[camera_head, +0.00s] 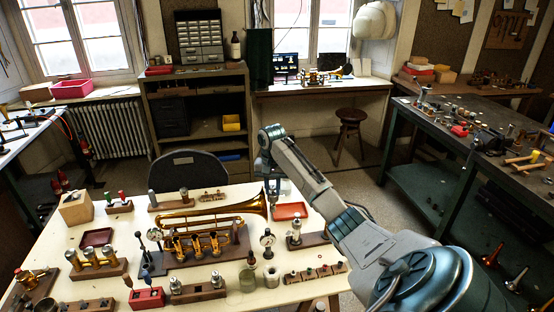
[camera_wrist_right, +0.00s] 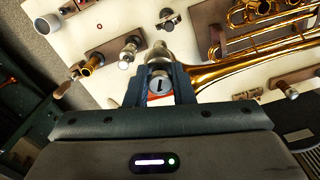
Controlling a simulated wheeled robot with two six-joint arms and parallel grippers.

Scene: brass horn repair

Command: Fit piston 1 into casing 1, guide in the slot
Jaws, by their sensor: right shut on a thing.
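My right gripper (camera_head: 280,188) hangs over the red tray (camera_head: 291,211) at the right side of the bench, beside the trumpet's bell. In the wrist view its fingers (camera_wrist_right: 161,88) are shut on a silver cylindrical piece (camera_wrist_right: 160,84), seen end-on with a dark mark on its face. It is likely piston 1; its guide cannot be made out. The brass trumpet (camera_head: 232,209) lies on a wooden stand, its valve casings (camera_head: 195,246) in a row at the front, left of my gripper. I cannot tell which one is casing 1. My left gripper is not in view.
A block with a silver part (camera_head: 296,234) and a dial gauge (camera_head: 267,240) stand near the trumpet. A row of small parts (camera_head: 316,273) lies at front right. The bench is crowded.

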